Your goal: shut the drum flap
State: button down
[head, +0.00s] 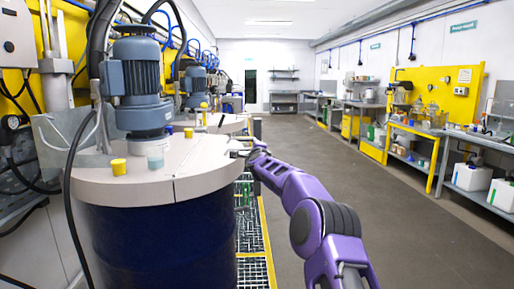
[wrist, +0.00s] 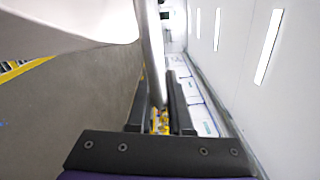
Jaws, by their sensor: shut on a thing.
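The near dark blue drum (head: 160,240) has a pale lid (head: 115,185) with a seam running across its front. The pale section to the right of the seam (head: 212,172) looks like the flap; it appears to lie about level with the lid, though I cannot tell if it is fully down. My gripper (head: 246,153) is at the lid's right edge, its fingers too small to make out there. In the wrist view my gripper (wrist: 158,112) has its two dark fingers on either side of a light grey bar (wrist: 152,50), probably the flap's handle. A pale curved surface (wrist: 70,22) fills the upper left.
A blue-grey agitator motor (head: 138,82) stands on the lid. A yellow cap (head: 118,166) and a small clear cup (head: 155,157) sit beside it. A second drum lid (head: 208,123) is behind. Metal grating (head: 250,235) lies beside the drum; open floor (head: 310,145) extends right, before yellow benches (head: 415,130).

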jog(key=shift+f, duration=0.1)
jog(key=c, duration=0.9)
grip_release()
jog(key=shift+a, duration=0.1)
jog(key=shift+o, duration=0.2)
jog(key=shift+s, duration=0.1)
jog(key=shift+s+d, duration=0.2)
jog(key=shift+s, duration=0.35)
jog(key=s+b, duration=0.1)
jog(key=s, duration=1.5)
jog(key=shift+a, duration=0.15)
